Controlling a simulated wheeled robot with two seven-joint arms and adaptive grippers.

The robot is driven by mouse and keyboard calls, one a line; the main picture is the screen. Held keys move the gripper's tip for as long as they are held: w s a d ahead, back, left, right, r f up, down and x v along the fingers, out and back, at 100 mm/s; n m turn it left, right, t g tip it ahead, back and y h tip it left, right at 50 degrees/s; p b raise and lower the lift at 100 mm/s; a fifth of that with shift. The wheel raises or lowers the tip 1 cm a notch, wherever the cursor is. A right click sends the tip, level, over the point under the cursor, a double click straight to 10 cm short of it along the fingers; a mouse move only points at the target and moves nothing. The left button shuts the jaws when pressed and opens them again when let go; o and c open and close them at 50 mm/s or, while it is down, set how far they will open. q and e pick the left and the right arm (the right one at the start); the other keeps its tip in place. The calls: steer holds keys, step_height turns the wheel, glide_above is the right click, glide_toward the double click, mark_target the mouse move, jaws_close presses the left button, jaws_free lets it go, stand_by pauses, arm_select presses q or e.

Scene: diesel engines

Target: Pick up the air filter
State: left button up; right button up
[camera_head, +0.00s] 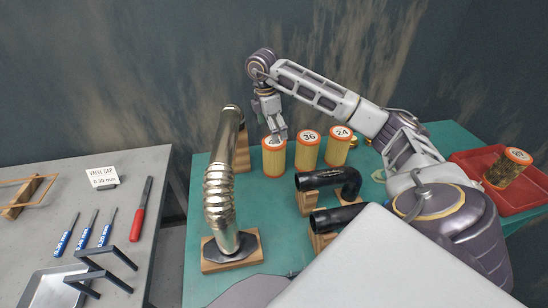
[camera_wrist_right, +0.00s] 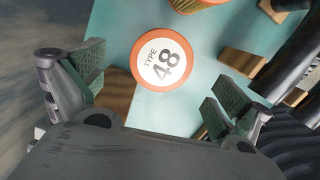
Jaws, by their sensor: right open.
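Three upright yellow air filters with orange rims stand in a row on the green table (camera_head: 275,210): the left one (camera_head: 274,160), the middle one marked 36 (camera_head: 307,153), and the right one marked 24 (camera_head: 338,150). My right gripper (camera_head: 278,134) points down just over the left filter and partly hides its top. In the right wrist view this filter's white top reads TYPE 48 (camera_wrist_right: 163,62). My right gripper also shows there (camera_wrist_right: 152,88), open and empty, with the filter top between and beyond its fingers. My left gripper is out of view.
A ribbed metal pipe (camera_head: 219,195) on wooden blocks stands left of the filters, and black hoses (camera_head: 335,180) lie in front. A dirty filter (camera_head: 507,170) sits in a red tray (camera_head: 530,198). Screwdrivers (camera_head: 86,232) lie on the grey table (camera_head: 140,165).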

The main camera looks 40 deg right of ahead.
mark_target(275, 150)
steer(key=shift+d+f, duration=0.15)
steer(key=shift+f, duration=1)
steer(key=shift+d+f, duration=0.1)
steer(key=shift+f, duration=1)
steer(key=shift+s+f, duration=0.1)
steer(key=shift+f, duration=0.05)
steer(key=shift+s+d+f+p, duration=0.15)
steer(key=shift+f+p, duration=0.15)
steer(key=shift+f, duration=0.95)
steer(key=shift+s+d+f+p, duration=0.1)
steer(key=shift+f+p, duration=0.15)
steer(key=shift+f, duration=0.95)
steer(key=c, duration=1.1)
steer(key=shift+c, duration=0.2)
